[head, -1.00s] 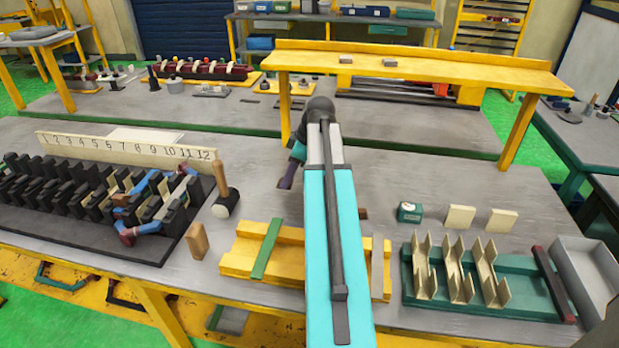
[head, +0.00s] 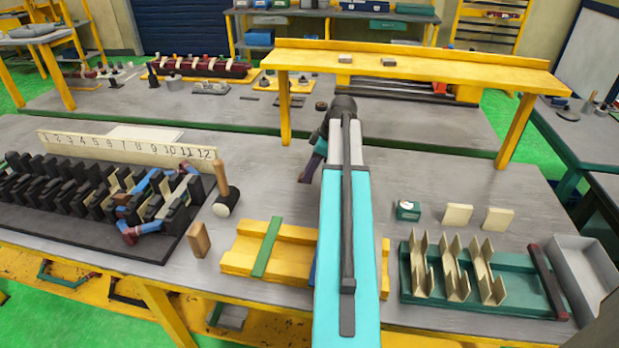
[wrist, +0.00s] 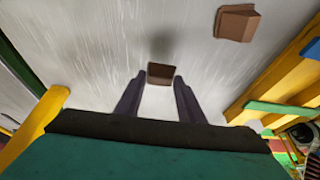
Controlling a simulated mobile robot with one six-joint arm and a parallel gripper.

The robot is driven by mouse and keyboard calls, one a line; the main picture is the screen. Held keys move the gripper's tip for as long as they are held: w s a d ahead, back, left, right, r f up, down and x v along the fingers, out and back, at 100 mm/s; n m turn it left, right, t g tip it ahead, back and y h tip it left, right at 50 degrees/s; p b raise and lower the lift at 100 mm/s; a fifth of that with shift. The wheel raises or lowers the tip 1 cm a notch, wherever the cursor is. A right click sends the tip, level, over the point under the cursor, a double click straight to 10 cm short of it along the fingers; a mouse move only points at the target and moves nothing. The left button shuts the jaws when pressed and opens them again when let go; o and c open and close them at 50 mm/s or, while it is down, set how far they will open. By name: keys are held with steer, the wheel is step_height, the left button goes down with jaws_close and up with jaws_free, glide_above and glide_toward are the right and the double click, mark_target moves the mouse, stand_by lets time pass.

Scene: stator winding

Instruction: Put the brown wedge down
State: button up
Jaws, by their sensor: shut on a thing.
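My gripper (wrist: 159,80) is shut on the brown wedge (wrist: 161,72), which sits between the two dark fingertips in the wrist view. A dark shadow lies on the grey bench just beyond the wedge, and the wedge seems to be a little above the surface. In the head view my gripper (head: 308,172) points down over the middle of the bench (head: 270,180). A second brown piece (wrist: 237,22) lies on the bench, apart from my gripper, at the wrist view's upper right.
A yellow cradle with a green strip (head: 262,250) stands at the front, partly behind my arm. A mallet (head: 225,195) and a wooden block (head: 199,240) are left of it. A yellow shelf (head: 420,68) spans the back. Bare bench surrounds my gripper.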

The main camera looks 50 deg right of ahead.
steer(key=shift+f+p, duration=0.45)
steer(key=shift+f, duration=1.1)
steer(key=shift+f, duration=0.15)
steer(key=o, duration=1)
steer(key=shift+o, duration=0.2)
steer(key=b+v, duration=0.2)
steer(key=v, duration=1)
steer(key=shift+w, duration=0.1)
steer(key=shift+a, duration=0.1)
